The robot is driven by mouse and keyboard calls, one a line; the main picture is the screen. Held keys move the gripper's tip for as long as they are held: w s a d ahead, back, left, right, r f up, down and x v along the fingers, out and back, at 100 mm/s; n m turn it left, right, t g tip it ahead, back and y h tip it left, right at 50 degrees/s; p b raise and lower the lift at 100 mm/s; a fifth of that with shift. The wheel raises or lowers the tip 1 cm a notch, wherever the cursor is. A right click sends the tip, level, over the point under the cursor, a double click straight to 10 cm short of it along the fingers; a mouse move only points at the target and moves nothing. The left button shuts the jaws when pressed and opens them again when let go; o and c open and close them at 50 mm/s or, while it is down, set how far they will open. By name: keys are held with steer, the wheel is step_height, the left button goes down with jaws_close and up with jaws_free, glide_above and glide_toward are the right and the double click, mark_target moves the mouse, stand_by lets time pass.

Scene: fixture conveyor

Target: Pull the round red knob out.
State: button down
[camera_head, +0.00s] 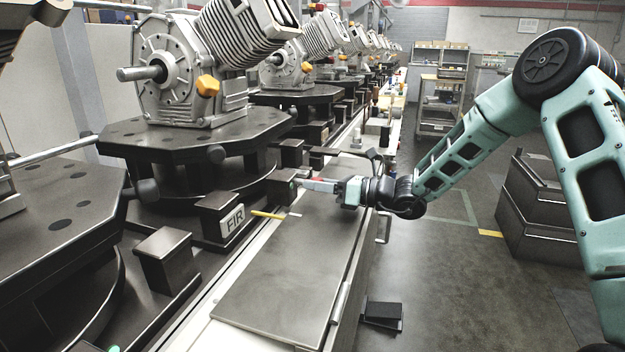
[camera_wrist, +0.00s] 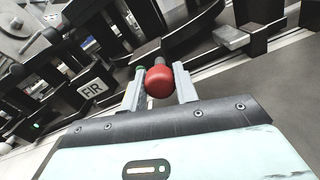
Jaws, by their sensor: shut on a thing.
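The round red knob (camera_wrist: 160,82) shows between the two fingers of my gripper (camera_wrist: 160,88) in the wrist view. The fingers are closed on it from both sides. Behind the knob is a short grey stem that runs towards a dark block. In the head view my gripper (camera_head: 318,185) reaches left to a small dark block (camera_head: 281,187) at the conveyor's side. A bit of red shows at the fingers there, but most of the knob is hidden. How far the knob stands out from the block cannot be told.
A block with an FIR label (camera_head: 233,219) stands left of my gripper, with a yellow strip (camera_head: 268,214) beside it. An engine (camera_head: 195,75) sits on a dark octagonal fixture (camera_head: 175,140) behind. A flat grey cover (camera_head: 285,285) lies below my gripper.

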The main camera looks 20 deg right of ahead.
steer(key=c, duration=1.1)
jaws_free()
steer(key=shift+s+d, duration=0.1)
steer(key=shift+d, duration=0.1)
steer(key=shift+o, duration=0.2)
steer(key=p+v, duration=0.3)
steer(key=v, duration=1.4)
steer(key=shift+s+d, duration=0.15)
